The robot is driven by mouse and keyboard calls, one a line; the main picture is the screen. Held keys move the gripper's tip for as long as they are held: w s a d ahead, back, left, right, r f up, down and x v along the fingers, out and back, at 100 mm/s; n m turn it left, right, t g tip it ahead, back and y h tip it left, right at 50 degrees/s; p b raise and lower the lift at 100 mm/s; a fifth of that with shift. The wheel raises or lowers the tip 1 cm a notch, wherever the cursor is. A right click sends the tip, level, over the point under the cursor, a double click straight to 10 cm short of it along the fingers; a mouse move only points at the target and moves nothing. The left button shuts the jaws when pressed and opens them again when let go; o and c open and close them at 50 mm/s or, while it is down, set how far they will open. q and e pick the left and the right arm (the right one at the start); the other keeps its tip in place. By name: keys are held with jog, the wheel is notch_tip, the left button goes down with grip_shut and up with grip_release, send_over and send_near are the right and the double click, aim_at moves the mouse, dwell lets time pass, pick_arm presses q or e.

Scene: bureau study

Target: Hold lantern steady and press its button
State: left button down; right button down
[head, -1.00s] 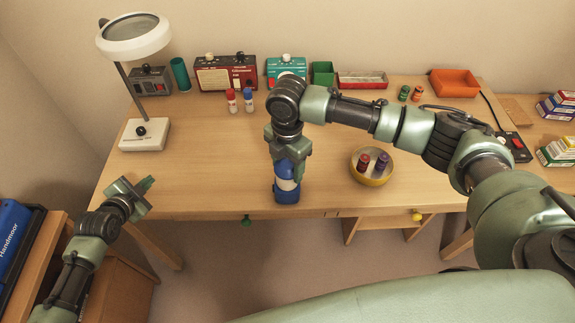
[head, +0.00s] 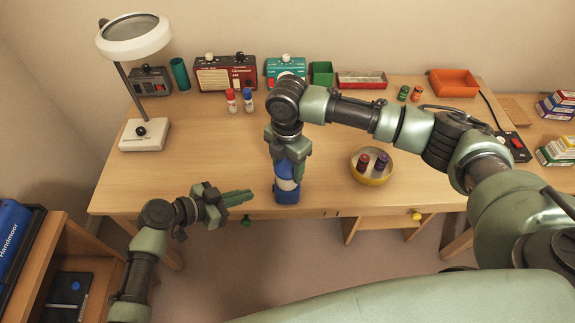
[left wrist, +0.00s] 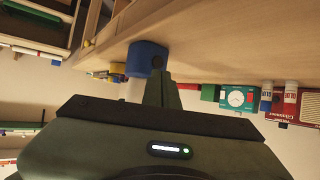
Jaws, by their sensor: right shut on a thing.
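The lantern (head: 287,184) is a small upright cylinder with a blue base and a white band, at the table's front edge. My right gripper (head: 288,160) comes down from above and is shut on its upper part, hiding the top. My left gripper (head: 238,198) is just left of the lantern, its fingers together and pointing right towards it, with a small gap between. I cannot tell whether that is the button.
A magnifier lamp (head: 144,133) stands at the table's left. A yellow-rimmed bowl (head: 372,178) holding two small bottles is right of the lantern. The table (head: 190,165) is bare left of the lantern.

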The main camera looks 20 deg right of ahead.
pick_arm(q)
jog(key=shift+x, duration=3)
jog(key=shift+d+f, duration=0.1)
jog(key=shift+d, duration=0.4)
jog(key=shift+w+a, duration=0.3)
jog(key=shift+a, duration=0.65)
jog(key=shift+w+a, duration=0.3)
jog(key=shift+a, duration=0.7)
jog(key=shift+w+a, duration=0.3)
jog(key=shift+a, duration=0.65)
pick_arm(e)
jog(key=shift+c, duration=1.9)
grip_release()
